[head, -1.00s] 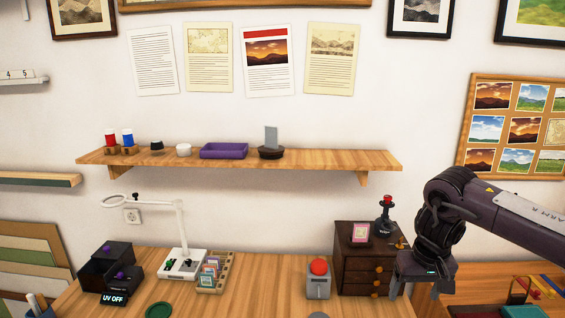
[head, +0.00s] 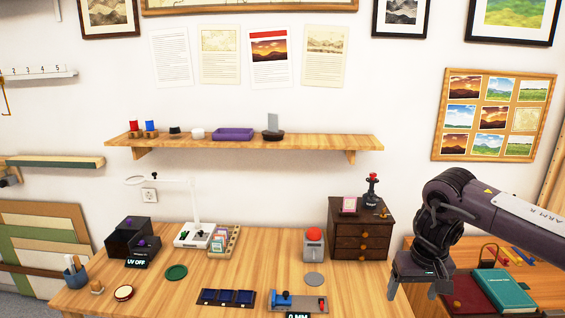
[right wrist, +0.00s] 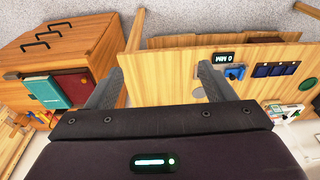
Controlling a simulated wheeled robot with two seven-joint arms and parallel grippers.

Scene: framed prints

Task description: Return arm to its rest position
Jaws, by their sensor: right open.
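My right gripper (head: 418,288) hangs from my right arm at the right of the head view, fingers pointing down. It is in front of the gap between the wooden table (head: 205,285) and the side cabinet. In the right wrist view the two fingers of my right gripper (right wrist: 160,90) are spread apart with nothing between them. Below them are the table edge and a strip of floor. My left arm and gripper do not show.
A small drawer chest (head: 360,230) and a red-button device (head: 313,242) stand left of my arm. A teal book (head: 503,290) lies on the side cabinet at right. The shelf (head: 300,142) juts from the wall. The table's middle is mostly clear.

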